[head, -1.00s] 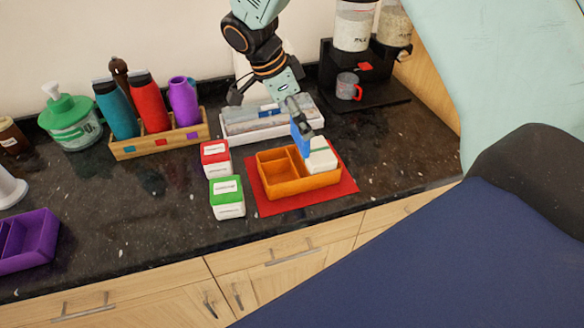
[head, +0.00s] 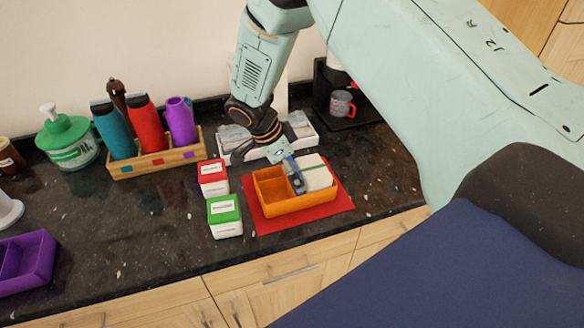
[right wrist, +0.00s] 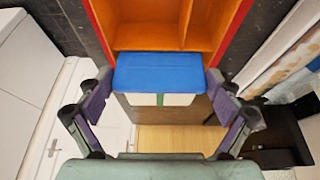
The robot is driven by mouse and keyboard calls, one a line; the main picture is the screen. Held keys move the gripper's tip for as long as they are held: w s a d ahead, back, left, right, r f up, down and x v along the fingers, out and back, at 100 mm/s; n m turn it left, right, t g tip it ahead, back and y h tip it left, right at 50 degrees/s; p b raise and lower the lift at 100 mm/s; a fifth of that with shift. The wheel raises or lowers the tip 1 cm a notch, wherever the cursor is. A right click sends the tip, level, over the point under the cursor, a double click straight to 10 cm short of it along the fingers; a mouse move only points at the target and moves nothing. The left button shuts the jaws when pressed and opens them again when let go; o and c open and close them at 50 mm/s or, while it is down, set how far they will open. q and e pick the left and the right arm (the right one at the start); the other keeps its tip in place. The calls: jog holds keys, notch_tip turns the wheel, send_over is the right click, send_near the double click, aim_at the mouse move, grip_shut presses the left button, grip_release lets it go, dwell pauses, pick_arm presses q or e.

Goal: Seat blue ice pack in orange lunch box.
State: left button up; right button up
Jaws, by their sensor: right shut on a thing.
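The orange lunch box (head: 284,206) sits on a red mat (head: 340,201) on the dark counter. It has compartments, and a white block (head: 317,177) fills its right part. My right gripper (head: 294,181) is shut on the blue ice pack (right wrist: 160,72), pointing down over the box's middle, beside the white block. In the head view only a thin blue strip of the pack shows; the fingers hide the rest. In the right wrist view the pack lies between the fingertips, and the box (right wrist: 147,37) shows beyond it. Whether the pack touches the box floor is hidden. My left gripper is not in view.
A red-lidded box (head: 213,178) and a green-lidded box (head: 225,216) stand close left of the mat. A white tray (head: 235,147) is behind. A wooden bottle rack (head: 160,160) and purple tray (head: 40,262) are farther left. The counter between them is clear.

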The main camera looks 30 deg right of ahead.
jog(key=shift+r, duration=0.1)
jog(key=shift+d+f, duration=0.1)
jog(key=shift+f, duration=0.1)
jog(key=o, duration=0.9)
jog(key=shift+w+f, duration=0.15)
jog(key=shift+o, duration=0.7)
jog(key=shift+w, duration=0.1)
jog(key=shift+s+r, duration=0.2)
jog(key=shift+s, duration=0.05)
jog(key=shift+r, duration=0.1)
